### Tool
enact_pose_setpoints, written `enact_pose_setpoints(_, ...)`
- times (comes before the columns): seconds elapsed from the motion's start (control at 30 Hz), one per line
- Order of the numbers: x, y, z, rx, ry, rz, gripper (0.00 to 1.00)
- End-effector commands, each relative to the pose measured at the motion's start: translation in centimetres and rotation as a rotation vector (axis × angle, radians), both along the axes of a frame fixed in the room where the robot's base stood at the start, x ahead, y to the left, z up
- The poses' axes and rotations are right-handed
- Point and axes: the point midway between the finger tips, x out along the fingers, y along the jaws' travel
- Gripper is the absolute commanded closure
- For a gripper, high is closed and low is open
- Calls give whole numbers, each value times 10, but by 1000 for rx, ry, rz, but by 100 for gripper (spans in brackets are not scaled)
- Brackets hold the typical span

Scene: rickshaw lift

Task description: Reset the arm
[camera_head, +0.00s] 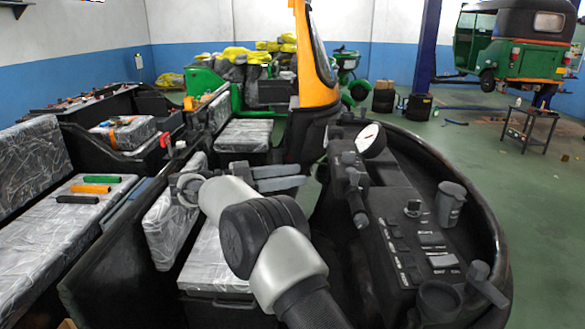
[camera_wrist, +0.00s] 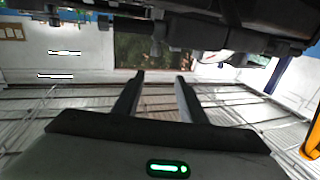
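My arm reaches up from the bottom of the head view, with its grey and white links bent over the front of the rickshaw. My gripper (camera_head: 304,177) is at its end, pointing right beside the dark dashboard (camera_head: 405,225). In the wrist view my gripper (camera_wrist: 159,76) shows two dark fingers spread apart with nothing between them. The gripper is open and empty. The fingers' far side is partly hidden in the head view.
The dashboard carries a round gauge (camera_head: 371,139), a grey cup (camera_head: 450,203) and levers close to my arm. Plastic-wrapped seats (camera_head: 50,225) lie to the left, with green, orange and black handles on one. A green rickshaw (camera_head: 510,45) is raised at the back right.

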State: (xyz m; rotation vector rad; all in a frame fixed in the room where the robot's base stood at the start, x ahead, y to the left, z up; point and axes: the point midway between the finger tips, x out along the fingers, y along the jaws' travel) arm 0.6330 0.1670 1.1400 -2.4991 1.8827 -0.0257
Motion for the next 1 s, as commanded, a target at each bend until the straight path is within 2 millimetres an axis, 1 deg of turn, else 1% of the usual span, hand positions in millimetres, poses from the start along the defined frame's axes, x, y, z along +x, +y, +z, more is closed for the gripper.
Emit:
enact_pose_setpoints(0.03, 9, -5, 20, 3, -35, 35, 62)
enact_pose_setpoints(0.07, 17, -8, 33, 4, -58, 66, 62)
enact_pose_setpoints(0.17, 49, -18, 89, 6, -159, 219, 62)
enact_pose_setpoints(0.2, 62, -21, 117, 5, -203, 296, 62)
enact_pose_setpoints(0.27, 80, -25, 161, 4, -264, 423, 62)
enact_pose_setpoints(0.3, 89, -26, 191, 2, -299, 514, 62)
enact_pose_setpoints(0.37, 99, -27, 236, 0, -339, 660, 62)
enact_pose_setpoints(0.4, 102, -25, 263, 1, -354, 759, 62)
enact_pose_setpoints(0.47, 100, -22, 297, 4, -358, 902, 62)
enact_pose_setpoints(0.5, 95, -20, 316, 8, -346, 990, 62)
enact_pose_setpoints(0.57, 82, -17, 337, 20, -310, 1117, 62)
enact_pose_setpoints(0.6, 70, -15, 346, 32, -274, 1195, 62)
enact_pose_setpoints(0.67, 47, -14, 351, 57, -202, 1297, 62)
enact_pose_setpoints(0.7, 30, -16, 349, 80, -143, 1356, 62)
enact_pose_setpoints(0.77, -1, -21, 339, 119, -40, 1426, 62)
enact_pose_setpoints(0.8, -24, -26, 329, 151, 38, 1461, 62)
enact_pose_setpoints(0.87, -62, -37, 307, 209, 162, 1494, 62)
enact_pose_setpoints(0.9, -87, -46, 290, 248, 243, 1501, 62)
enact_pose_setpoints(0.97, -124, -60, 265, 306, 355, 1496, 62)
enact_pose_setpoints(1.0, -148, -71, 249, 345, 425, 1483, 62)
